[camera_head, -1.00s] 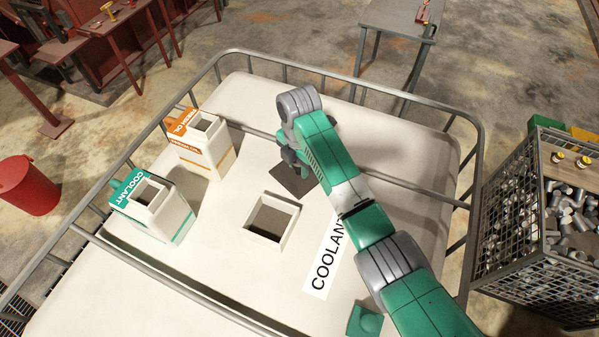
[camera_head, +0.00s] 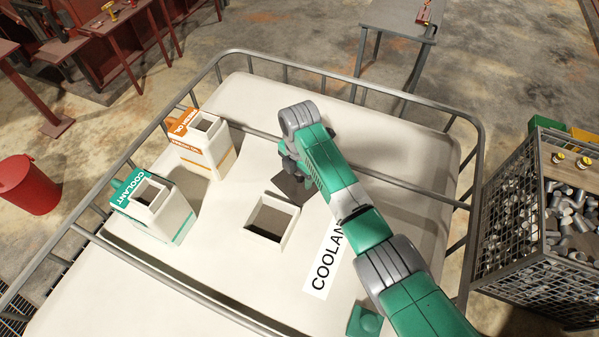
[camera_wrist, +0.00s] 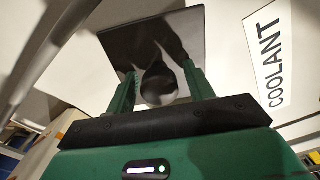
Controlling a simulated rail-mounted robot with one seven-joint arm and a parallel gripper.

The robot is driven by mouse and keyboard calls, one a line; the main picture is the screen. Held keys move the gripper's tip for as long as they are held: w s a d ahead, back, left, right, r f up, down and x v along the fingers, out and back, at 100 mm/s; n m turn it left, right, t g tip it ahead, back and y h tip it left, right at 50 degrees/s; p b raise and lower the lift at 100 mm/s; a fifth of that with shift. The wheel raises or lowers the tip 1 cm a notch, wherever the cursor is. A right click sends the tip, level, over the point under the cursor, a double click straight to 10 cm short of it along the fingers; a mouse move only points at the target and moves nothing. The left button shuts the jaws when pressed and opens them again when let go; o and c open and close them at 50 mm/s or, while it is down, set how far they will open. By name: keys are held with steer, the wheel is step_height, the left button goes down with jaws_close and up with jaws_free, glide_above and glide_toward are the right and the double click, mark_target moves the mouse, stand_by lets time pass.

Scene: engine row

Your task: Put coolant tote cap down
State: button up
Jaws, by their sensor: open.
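The coolant tote cap is a dark square plate (camera_head: 291,190) lying on the white top of the coolant tote (camera_head: 258,98), just behind and right of the tote's square opening (camera_head: 270,219). In the wrist view the cap (camera_wrist: 185,24) shows its rounded dark knob between my fingers. My gripper (camera_wrist: 160,78) is open, with a finger on each side of the knob and gaps beside it. In the head view my wrist hides the fingers and part of the cap.
A coolant can (camera_head: 172,222) and a fresh oil can (camera_head: 209,158) stand left of the opening. A metal rail (camera_head: 398,94) rings the tote top. A wire bin of metal parts (camera_head: 519,232) stands at the right. The tote top's back is clear.

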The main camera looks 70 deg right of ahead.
step_height(320, 180, up, 12)
steer(key=b, duration=0.1)
steer(key=shift+r, duration=0.15)
stand_by(0.4)
steer(key=w+a+r+m+t+h, duration=0.2)
steer(key=w+a+r+t, duration=0.3)
steer(key=w+a, duration=0.4)
steer(key=w+a+r+m+t+h, duration=0.1)
steer(key=w+a+r+t, duration=0.3)
steer(key=w+a+r, duration=0.5)
steer(key=w+a+r+m+t, duration=0.35)
steer(key=a+r+t, duration=0.25)
steer(key=a+r, duration=0.6)
steer(key=s+a+r+m+t+y+p, duration=0.1)
steer(key=s+a+r+m+t, duration=0.2)
steer(key=s+a+r+t, duration=0.2)
steer(key=s+a+r+m+t+y+p, duration=0.1)
steer(key=s+a+r+m+t, duration=0.3)
steer(key=s+a+r, duration=0.6)
steer(key=shift+s+a+r+t+y+p, duration=0.6)
steer(key=shift+s+r, duration=0.7)
steer(key=shift+r, duration=2.05)
